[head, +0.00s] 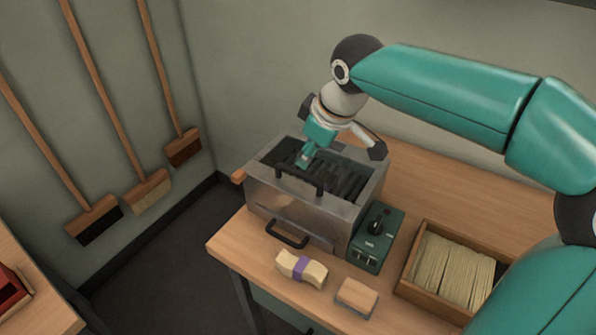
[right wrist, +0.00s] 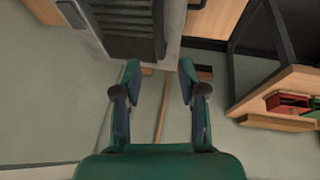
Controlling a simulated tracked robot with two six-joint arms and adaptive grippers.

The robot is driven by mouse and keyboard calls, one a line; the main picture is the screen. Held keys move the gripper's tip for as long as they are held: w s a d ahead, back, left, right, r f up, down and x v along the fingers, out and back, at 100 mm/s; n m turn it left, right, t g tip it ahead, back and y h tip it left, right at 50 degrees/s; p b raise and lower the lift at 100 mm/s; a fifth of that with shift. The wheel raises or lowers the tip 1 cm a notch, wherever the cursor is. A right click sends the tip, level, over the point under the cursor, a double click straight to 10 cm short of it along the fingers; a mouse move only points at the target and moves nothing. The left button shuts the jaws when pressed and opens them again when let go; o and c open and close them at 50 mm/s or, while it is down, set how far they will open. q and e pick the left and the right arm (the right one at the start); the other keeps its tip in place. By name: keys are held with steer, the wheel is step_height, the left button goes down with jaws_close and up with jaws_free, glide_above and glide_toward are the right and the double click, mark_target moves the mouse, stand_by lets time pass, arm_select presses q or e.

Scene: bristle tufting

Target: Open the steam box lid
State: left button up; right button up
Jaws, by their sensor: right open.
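The steam box (head: 275,212) is a grey metal box on the wooden bench, with a dark ribbed area inside its top rim. One black handle (head: 300,180) arches at its top front edge and another (head: 287,236) is on its lower front. I cannot tell whether the ribbed area is a lid or the interior. My right gripper (head: 307,157) is above the box's top, pointing down near the upper handle; contact cannot be told. In the right wrist view its fingers (right wrist: 160,68) are apart with nothing between, and the ribbed top (right wrist: 125,30) lies beyond them. My left gripper is not in view.
A green control unit (head: 376,240) stands right of the box. A purple-banded bristle bundle (head: 301,268), a wooden block (head: 357,297) and a tray (head: 405,283) of bristles are in front and to the right. Brooms (head: 145,190) lean on the wall. The bench behind is clear.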

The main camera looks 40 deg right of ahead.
mark_target(299, 173)
steer(key=x, duration=0.8)
steer(key=shift+w+f, duration=0.1)
steer(key=shift+f, duration=0.3)
jaws_close()
